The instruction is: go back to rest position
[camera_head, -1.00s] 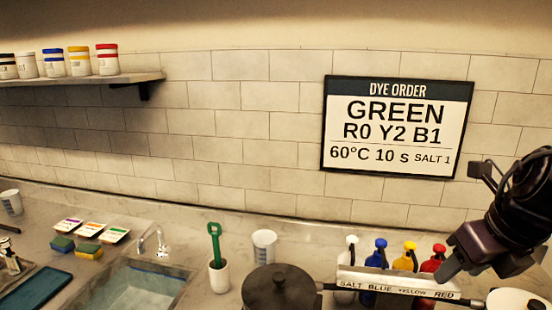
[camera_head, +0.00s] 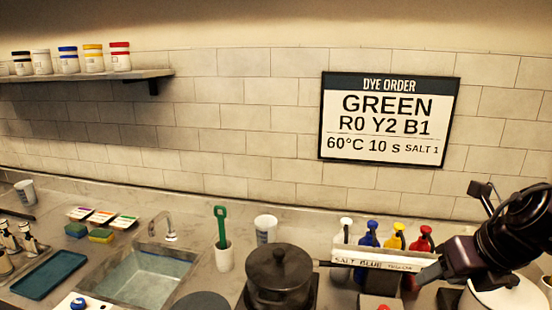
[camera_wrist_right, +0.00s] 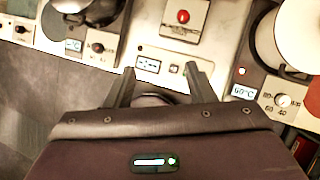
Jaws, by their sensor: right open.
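My right gripper (camera_head: 428,277) is at the right of the head view, in front of the rack of dye bottles, near the red bottle (camera_head: 422,241). In the right wrist view the right gripper (camera_wrist_right: 160,82) has its two fingers apart with nothing held between them. My left gripper is not in view.
The labelled bottle rack (camera_head: 376,261) holds white, blue, yellow and red bottles. A dark lidded pot (camera_head: 279,280) stands left of it. A white vessel (camera_head: 505,297) is at the lower right. A sink (camera_head: 150,272) and a blue tray (camera_head: 42,281) lie left.

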